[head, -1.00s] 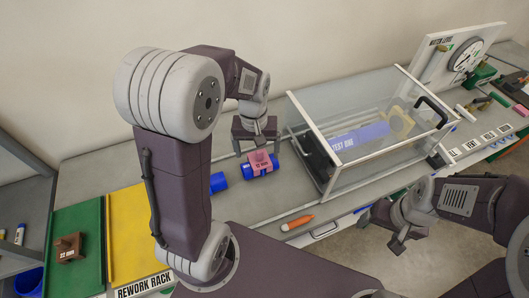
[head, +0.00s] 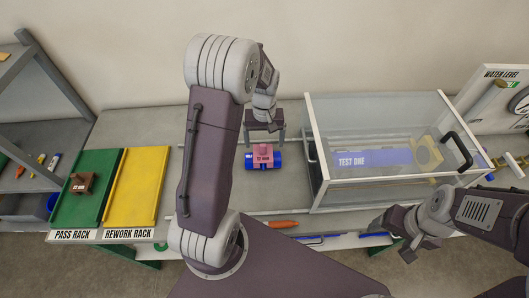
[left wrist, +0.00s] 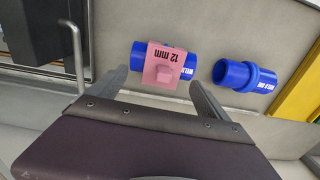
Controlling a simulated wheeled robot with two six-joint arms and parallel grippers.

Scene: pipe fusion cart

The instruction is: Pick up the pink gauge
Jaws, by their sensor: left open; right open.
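The pink gauge (head: 264,155), marked 12 mm, sits around a blue pipe (head: 248,162) lying on the grey cart top. My left gripper (head: 265,130) is open and empty, just behind the gauge in the head view. In the wrist view its fingertips (left wrist: 160,79) lie either side of the gauge and pipe; contact is not visible. My right gripper (head: 406,246) is open at the lower right, away from the gauge.
A second blue pipe (left wrist: 243,76) with a collar lies beside the gauged one. A clear test tank (head: 390,190) stands to the right. The green pass rack (head: 85,205), holding a brown block (head: 83,182), and yellow rework rack (head: 136,190) lie left. An orange marker (head: 281,224) lies in front.

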